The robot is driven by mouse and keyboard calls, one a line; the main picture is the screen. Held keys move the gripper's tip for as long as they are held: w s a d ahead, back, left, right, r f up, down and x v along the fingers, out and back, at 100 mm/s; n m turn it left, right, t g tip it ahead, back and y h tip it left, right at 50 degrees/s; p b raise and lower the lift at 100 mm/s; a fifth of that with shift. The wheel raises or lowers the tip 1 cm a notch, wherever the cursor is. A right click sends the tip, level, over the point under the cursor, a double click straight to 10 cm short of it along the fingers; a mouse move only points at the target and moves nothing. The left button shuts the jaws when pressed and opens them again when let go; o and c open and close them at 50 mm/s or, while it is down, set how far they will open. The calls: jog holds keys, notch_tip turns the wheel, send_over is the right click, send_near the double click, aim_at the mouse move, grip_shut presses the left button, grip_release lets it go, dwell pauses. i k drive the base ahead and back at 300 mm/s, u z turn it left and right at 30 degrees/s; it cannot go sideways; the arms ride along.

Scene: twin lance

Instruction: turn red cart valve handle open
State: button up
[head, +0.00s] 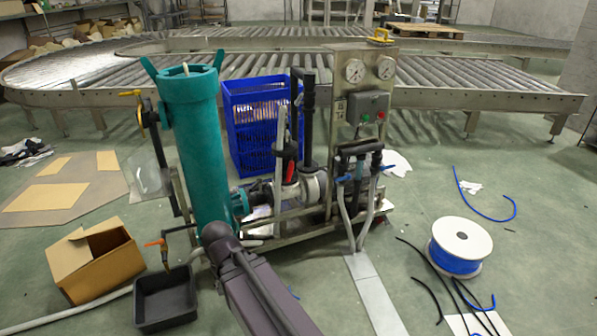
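The red cart valve handle (291,173) stands about upright on the pipework in the middle of the cart (285,238). It sits just above a pale valve body (310,186), beside a black vertical pipe (308,125). A dark purple-grey link of my arm (262,295) comes up from the bottom edge and ends in front of the base of the teal filter housing (192,150). That is to the lower left of the red handle and apart from it in the picture. My gripper's fingers do not show.
A gauge panel (362,88) rises right of the handle. An orange-handled valve (155,243) hangs over a black tub (166,300) at left. A blue crate (240,140) stands behind. A cable spool (460,246) and loose hoses lie right; a cardboard box (95,260) lies left.

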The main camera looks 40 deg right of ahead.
aim_at(290, 170)
jog(key=k, duration=0.9)
jog(key=u, duration=0.35)
jog(key=i, duration=2.1)
jog(key=z, duration=0.6)
jog(key=i, duration=0.35)
jog(key=z, duration=0.3)
